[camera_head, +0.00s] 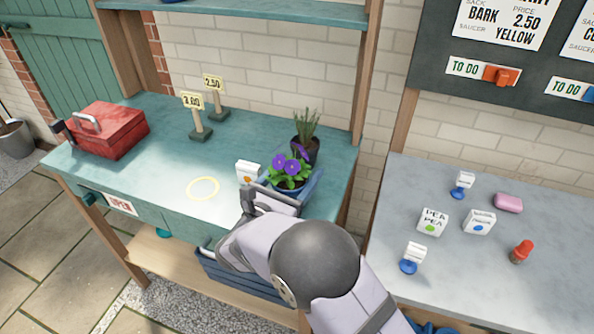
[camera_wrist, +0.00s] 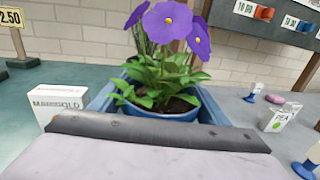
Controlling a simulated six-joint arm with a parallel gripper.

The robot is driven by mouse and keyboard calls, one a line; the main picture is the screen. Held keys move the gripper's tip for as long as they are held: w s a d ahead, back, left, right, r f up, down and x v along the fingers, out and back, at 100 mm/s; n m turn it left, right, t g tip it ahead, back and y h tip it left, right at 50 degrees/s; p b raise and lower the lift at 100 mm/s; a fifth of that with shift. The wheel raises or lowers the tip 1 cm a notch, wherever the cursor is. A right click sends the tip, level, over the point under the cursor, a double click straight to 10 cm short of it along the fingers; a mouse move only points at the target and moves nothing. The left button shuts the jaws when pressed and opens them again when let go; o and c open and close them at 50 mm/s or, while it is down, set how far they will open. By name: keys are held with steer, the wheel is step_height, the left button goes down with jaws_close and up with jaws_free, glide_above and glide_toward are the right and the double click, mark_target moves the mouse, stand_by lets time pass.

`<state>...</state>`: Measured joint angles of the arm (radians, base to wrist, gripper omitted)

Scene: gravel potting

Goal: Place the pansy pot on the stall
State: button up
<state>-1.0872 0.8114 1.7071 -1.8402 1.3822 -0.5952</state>
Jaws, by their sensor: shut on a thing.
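The pansy pot (camera_wrist: 172,115) is blue with purple flowers and green leaves; in the head view its pansy (camera_head: 290,168) shows at the right end of the stall. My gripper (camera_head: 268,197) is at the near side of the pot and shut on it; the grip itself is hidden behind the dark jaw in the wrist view. The pot is upright, in or just over a blue tray (camera_head: 315,187). I cannot tell whether it touches the tray floor. The stall (camera_head: 150,168) has a teal top with a yellow ring (camera_head: 203,188) on it.
A dark pot with a spiky plant (camera_head: 306,138) stands behind the pansy. A white box (camera_head: 248,172) is close on the left. Price signs (camera_head: 201,132) and a red toolbox (camera_head: 106,130) stand farther left. The stall around the ring is clear. A grey bench (camera_head: 470,270) holds small items.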

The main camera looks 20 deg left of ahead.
steer(key=shift+f, duration=0.15)
steer(key=o, duration=1.4)
steer(key=shift+r, duration=0.25)
steer(key=shift+s+f, duration=0.1)
steer(key=shift+s, duration=0.2)
steer(key=s, duration=0.3)
steer(key=s+a+b, duration=0.1)
steer(key=s, duration=0.7)
steer(key=shift+s+a+b, duration=0.15)
steer(key=shift+a+b, duration=0.15)
steer(key=shift+a, duration=0.1)
